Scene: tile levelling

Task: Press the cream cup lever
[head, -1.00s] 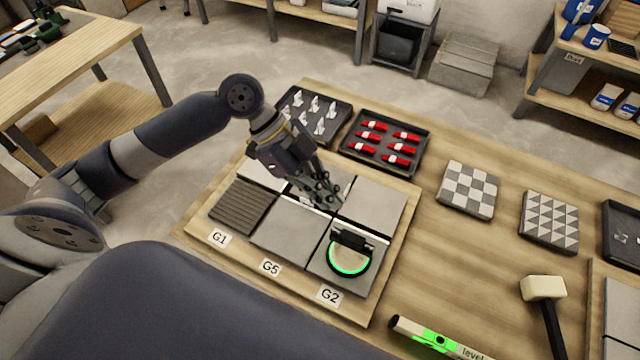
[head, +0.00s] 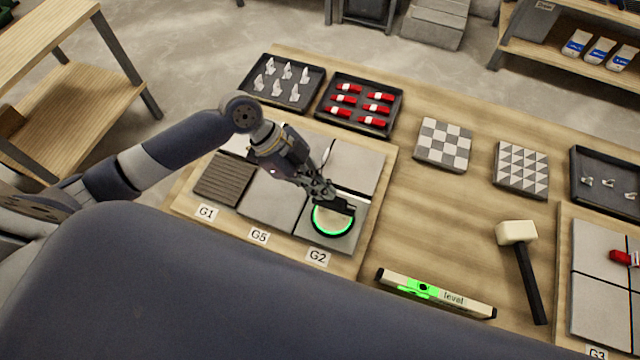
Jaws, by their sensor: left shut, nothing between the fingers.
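The cream cup (head: 333,221), a round cream disc with a glowing green ring, sits on the grey tile above the G2 label (head: 317,257). Its black lever (head: 343,204) crosses the far side of the disc. My left gripper (head: 330,197) is shut and empty, with its fingertips right at the lever. I cannot tell whether they touch it. The fingers hide part of the lever. My right gripper is not in view.
A tray of white clips (head: 262,98) and a tray of red wedges (head: 325,111) stand behind the tile board. Two patterned tiles (head: 443,145) lie to the right. A level (head: 436,294) and a mallet (head: 517,233) lie at the front right.

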